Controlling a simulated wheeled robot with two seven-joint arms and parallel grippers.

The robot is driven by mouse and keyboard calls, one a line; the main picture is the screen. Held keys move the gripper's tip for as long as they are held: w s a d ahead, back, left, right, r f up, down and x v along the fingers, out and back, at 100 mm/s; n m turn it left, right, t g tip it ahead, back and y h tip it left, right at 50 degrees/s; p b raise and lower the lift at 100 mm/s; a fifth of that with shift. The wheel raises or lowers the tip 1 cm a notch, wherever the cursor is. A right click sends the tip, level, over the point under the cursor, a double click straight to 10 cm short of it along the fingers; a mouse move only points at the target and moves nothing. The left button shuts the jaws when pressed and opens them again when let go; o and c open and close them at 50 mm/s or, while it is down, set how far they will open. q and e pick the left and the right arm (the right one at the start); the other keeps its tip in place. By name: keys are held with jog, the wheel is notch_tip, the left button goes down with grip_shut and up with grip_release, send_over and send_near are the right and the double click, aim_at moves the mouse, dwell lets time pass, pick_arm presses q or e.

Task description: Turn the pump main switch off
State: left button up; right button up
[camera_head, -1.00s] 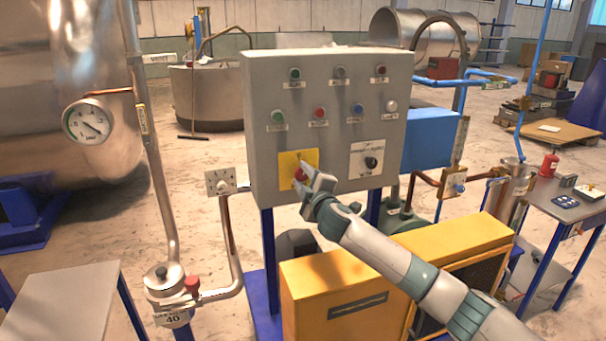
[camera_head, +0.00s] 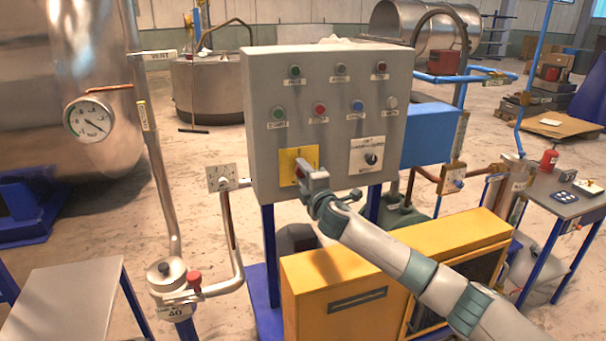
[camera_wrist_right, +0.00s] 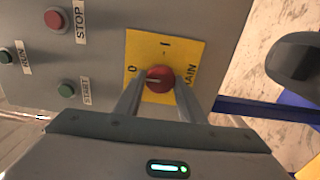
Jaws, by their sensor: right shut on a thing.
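The pump main switch is a red rotary knob (camera_wrist_right: 159,78) on a yellow plate (camera_wrist_right: 185,50) marked 0, I and MAIN. In the head view the yellow plate (camera_head: 288,163) sits low on the left of the grey control panel (camera_head: 225,110), and the knob is mostly hidden by my gripper. My right gripper (camera_head: 302,172) is at the plate, its fingers on either side of the knob. In the wrist view the right gripper (camera_wrist_right: 158,100) is shut on the red knob. A light mark on the knob points towards the 0 side. My left gripper is not in view.
Above the switch are several push buttons, including a red STOP button (camera_wrist_right: 54,19) and a green START button (camera_wrist_right: 66,89). A black selector knob (camera_head: 371,159) is to the right. A yellow cabinet (camera_head: 335,295) stands below my right arm.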

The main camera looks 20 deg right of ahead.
jog(key=o, duration=1)
jog(key=shift+s, duration=0.1)
jog(key=shift+s+d+b, duration=0.15)
jog(key=shift+s+b, duration=1.4)
jog(key=shift+s, duration=2.75)
jog(key=shift+s+d+b, duration=0.1)
jog(key=shift+s+b, duration=1.45)
jog(key=shift+s, duration=2.75)
jog(key=shift+f, duration=0.1)
